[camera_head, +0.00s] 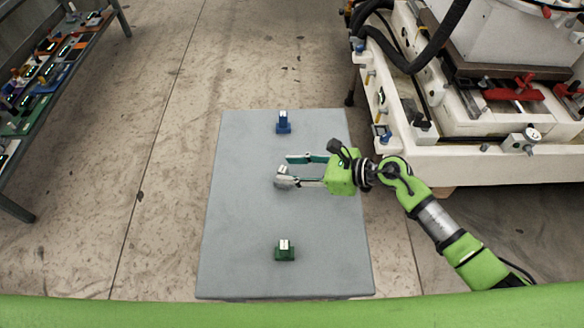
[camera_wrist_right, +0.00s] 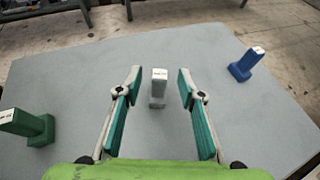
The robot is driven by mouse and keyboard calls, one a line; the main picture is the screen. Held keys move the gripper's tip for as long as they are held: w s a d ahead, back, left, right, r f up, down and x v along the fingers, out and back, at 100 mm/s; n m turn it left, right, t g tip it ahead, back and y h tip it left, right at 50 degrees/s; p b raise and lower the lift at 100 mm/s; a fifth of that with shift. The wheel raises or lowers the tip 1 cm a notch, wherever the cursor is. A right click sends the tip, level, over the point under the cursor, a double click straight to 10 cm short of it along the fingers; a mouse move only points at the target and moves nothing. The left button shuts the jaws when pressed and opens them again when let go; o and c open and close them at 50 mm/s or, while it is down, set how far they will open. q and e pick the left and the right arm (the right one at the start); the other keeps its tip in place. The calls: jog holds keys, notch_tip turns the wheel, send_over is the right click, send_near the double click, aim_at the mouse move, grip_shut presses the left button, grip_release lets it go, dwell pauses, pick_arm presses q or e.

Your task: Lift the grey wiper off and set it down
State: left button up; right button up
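The grey wiper (camera_head: 283,171) stands upright on the grey table, in the middle of its top. It has a pale, labelled top and also shows in the right wrist view (camera_wrist_right: 158,88). My right gripper (camera_head: 284,170) reaches in from the right, with its fingertips at the wiper. In the wrist view its two green-padded fingers (camera_wrist_right: 159,77) are wide apart, with the wiper between the tips and a gap on each side. It holds nothing. My left gripper is not in view.
On the grey table (camera_head: 240,210), a blue wiper (camera_head: 283,123) stands at the far side and a green wiper (camera_head: 285,251) at the near side. A white machine (camera_head: 460,165) is at the right. A shelf with several coloured parts (camera_head: 45,75) is at the left.

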jog(key=v, duration=1.1)
jog(key=shift+s+d, duration=0.2)
jog(key=shift+d, duration=0.15)
jog(key=shift+r, duration=0.1)
